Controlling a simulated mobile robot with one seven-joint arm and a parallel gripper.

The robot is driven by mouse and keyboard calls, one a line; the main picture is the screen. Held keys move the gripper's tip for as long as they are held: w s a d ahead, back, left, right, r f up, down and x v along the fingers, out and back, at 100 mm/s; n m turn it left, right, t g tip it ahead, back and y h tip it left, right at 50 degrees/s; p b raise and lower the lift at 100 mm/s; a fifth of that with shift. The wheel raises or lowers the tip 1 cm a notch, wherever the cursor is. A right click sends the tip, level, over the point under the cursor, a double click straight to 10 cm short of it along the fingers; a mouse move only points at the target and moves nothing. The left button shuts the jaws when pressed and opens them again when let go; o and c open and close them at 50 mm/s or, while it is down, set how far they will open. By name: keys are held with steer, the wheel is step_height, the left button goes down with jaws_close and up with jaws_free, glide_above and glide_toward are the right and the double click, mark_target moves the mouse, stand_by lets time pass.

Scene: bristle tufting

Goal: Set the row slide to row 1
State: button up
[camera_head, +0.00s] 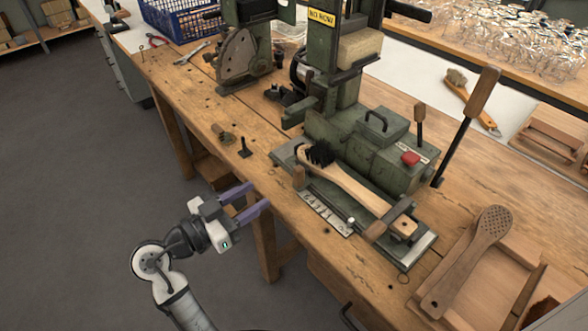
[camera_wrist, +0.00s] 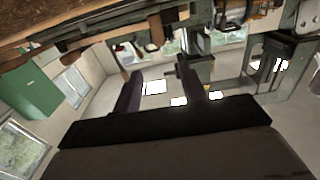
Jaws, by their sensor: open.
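The green tufting machine (camera_head: 370,145) stands on the wooden bench. At its front is a metal slide bed (camera_head: 415,254) carrying a wooden brush (camera_head: 345,178) with a black bristle tuft at its left end. A numbered scale plate (camera_head: 326,213) runs along the front edge; its digits are too small to read surely. A small pale knob (camera_head: 351,221) sits near the plate's right end. My gripper (camera_head: 250,200) is open and empty, in front of the bench edge, left of the scale plate and apart from it. In the wrist view, its two fingers (camera_wrist: 160,92) have nothing between them.
A long lever (camera_head: 468,120) and a red button (camera_head: 410,159) are at the machine's right. A perforated wooden paddle (camera_head: 485,245) lies in a wooden tray at the front right. The floor (camera_head: 80,200) at left is clear.

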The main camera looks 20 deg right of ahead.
mark_target(295, 171)
steer(key=p+x, duration=0.3)
steer(key=x, duration=0.9)
steer(key=shift+r+p, duration=0.1)
steer(key=shift+p, duration=0.2)
steer(key=shift+w+d, duration=0.25)
steer(key=shift+d, duration=0.4)
steer(key=shift+c, duration=0.4)
jaws_close()
